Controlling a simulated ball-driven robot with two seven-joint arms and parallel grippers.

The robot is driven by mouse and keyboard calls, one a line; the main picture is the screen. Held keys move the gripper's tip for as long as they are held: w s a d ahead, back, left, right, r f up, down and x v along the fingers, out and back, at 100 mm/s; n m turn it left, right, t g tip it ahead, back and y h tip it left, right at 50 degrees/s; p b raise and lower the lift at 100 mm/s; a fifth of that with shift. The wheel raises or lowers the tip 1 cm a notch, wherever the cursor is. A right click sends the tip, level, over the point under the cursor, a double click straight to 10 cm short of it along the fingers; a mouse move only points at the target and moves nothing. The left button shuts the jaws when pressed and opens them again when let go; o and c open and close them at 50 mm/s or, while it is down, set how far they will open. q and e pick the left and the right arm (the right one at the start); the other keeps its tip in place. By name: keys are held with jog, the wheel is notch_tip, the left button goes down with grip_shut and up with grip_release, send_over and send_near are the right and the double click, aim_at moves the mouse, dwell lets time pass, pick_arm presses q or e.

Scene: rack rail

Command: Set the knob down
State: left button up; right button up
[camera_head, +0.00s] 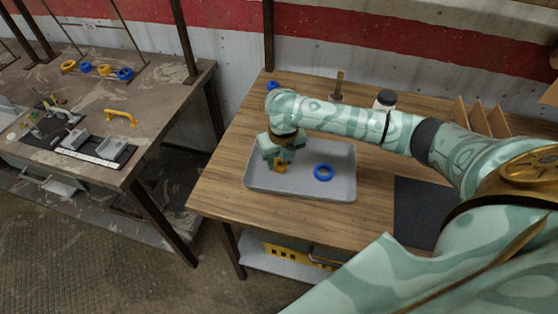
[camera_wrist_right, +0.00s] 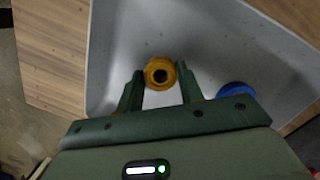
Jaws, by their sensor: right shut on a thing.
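The orange-yellow knob (camera_head: 281,168) is between the fingers of my right gripper (camera_head: 279,160), over the left part of the grey tray (camera_head: 345,192). The tray's pale floor (camera_wrist_right: 215,45) lies beneath. I cannot tell whether the knob touches the tray floor. My left gripper is not in view.
A blue ring (camera_head: 323,172) lies in the tray, right of the knob. A dark mat (camera_head: 417,212), a dark-lidded jar (camera_head: 385,99) and an upright wooden peg (camera_head: 338,86) are on the wooden table (camera_head: 228,170). Another bench (camera_head: 165,95) stands left across a gap.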

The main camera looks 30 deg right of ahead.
aim_at(282, 166)
jog(key=shift+r, duration=0.1)
jog(key=o, duration=1)
jog(key=shift+s+a+r+p, duration=0.1)
jog(key=shift+s+r+p, duration=0.15)
jog(key=shift+r+p, duration=1.2)
jog(key=shift+s+r+p, duration=0.25)
jog(key=shift+r+p, duration=0.1)
jog(key=shift+r, duration=2.2)
jog(key=shift+s+a+r+p, duration=0.1)
jog(key=shift+s+r+p, duration=0.15)
jog(key=shift+r+p, duration=1.2)
jog(key=shift+r+b, duration=0.5)
jog(key=shift+b, duration=0.05)
